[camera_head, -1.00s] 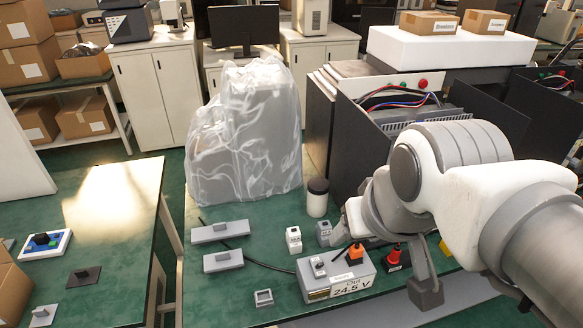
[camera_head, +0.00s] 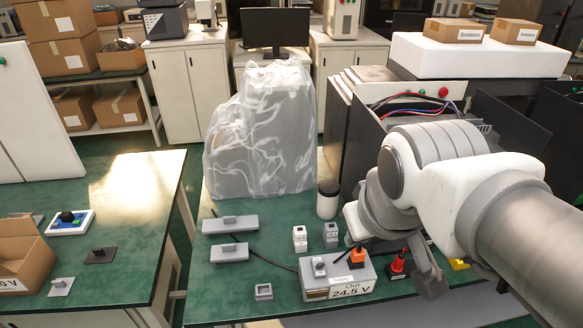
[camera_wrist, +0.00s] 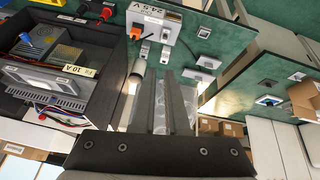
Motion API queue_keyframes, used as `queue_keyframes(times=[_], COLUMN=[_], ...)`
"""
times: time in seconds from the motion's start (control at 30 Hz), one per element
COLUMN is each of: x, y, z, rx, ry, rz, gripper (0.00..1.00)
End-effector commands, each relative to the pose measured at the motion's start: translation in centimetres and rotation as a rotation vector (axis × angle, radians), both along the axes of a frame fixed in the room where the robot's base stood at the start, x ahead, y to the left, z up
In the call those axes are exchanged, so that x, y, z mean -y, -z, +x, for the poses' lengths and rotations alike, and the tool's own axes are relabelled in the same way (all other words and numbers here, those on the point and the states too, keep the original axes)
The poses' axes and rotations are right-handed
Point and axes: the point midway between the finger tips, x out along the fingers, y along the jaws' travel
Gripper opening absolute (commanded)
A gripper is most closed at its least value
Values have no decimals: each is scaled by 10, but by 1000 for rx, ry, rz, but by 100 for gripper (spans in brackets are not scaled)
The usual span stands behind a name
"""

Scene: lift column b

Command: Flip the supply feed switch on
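The supply box (camera_head: 312,292) is light grey and stands on the green bench in the head view, labelled "Supply" and "Out 24.5 V". The supply box also shows inverted at the top of the wrist view (camera_wrist: 155,16). My gripper (camera_wrist: 164,82) shows there as two dark parallel fingers with an empty gap, apart from the supply box. In the head view my arm hides most of the gripper.
A red plug (camera_head: 398,263) stands right of the supply box. Two small grey modules and a dark-lidded jar (camera_head: 327,200) stand behind it. A plastic-covered object (camera_head: 262,130) and an open dark cabinet (camera_head: 352,150) stand farther back.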

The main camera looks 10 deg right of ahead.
Motion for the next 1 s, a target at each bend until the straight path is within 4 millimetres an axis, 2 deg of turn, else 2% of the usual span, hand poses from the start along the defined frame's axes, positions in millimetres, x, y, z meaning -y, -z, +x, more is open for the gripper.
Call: queue_keyframes(times=[0.17,0.43,0.73,1.0], x=[12,27,37,31], y=[8,33,77,123], z=[21,52,77,88], rx=[-85,-241,-381,-401], ry=[-256,-764,-1396,-2008], rz=[-204,-487,-688,-773], gripper=[0,0,0,0])
